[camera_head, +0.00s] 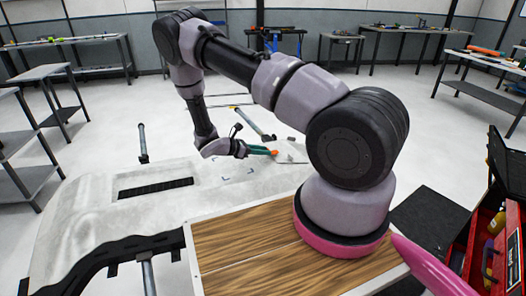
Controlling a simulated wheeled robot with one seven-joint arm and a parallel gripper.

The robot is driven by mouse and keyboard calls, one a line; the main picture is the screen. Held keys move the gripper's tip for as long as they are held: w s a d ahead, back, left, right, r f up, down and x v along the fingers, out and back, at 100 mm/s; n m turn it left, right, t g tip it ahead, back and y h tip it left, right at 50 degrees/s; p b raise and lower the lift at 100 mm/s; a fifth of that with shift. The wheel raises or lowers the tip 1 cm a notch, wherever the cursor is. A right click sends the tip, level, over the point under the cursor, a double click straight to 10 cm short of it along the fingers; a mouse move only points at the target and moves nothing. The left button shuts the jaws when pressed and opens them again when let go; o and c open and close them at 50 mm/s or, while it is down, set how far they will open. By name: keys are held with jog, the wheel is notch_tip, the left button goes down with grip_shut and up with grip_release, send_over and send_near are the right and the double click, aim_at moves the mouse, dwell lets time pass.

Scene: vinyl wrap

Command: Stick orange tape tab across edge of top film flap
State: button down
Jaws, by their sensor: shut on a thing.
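My gripper (273,151) is at the end of my arm, low over the far right part of the pale panel (100,212). Its teal fingers point right and are shut on a small orange piece (274,153), which looks like the orange tape tab. A pale, thin sheet (293,152) lies just right of the fingertips; it may be the film flap, but its edge is too small to make out. I cannot tell whether the orange piece touches it. My arm hides part of the area to the right.
A wood-topped surface (235,245) is at the front. An open red toolbox (483,240) stands at the right, beside a dark mat (436,215). A dark slot (155,187) crosses the panel. Metal benches stand at the left, back and right, with open floor between.

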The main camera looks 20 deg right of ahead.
jog(key=shift+f, duration=0.85)
dwell(1.0)
jog(key=c, duration=0.6)
grip_release()
jog(key=v, duration=1)
jog(key=shift+a+r, duration=0.2)
jog(key=shift+a, duration=0.15)
jog(key=s+d+r+m+g+y, duration=0.1)
jog(key=s+r+m+y, duration=0.2)
jog(key=r, duration=0.6)
jog(key=s+r+m+y, duration=0.25)
jog(key=r+m, duration=0.35)
jog(key=r, duration=0.3)
jog(key=s+d+r+m+g+y, duration=0.15)
jog(key=r+m+y, duration=0.25)
jog(key=r, duration=0.6)
jog(key=s+r+m+t+y, duration=0.6)
jog(key=s+r+m+t, duration=0.2)
jog(key=s+r, duration=0.9)
jog(key=shift+s+a+r+m+t, duration=0.3)
jog(key=shift+s+r+m+t, duration=0.15)
jog(key=shift+m, duration=0.65)
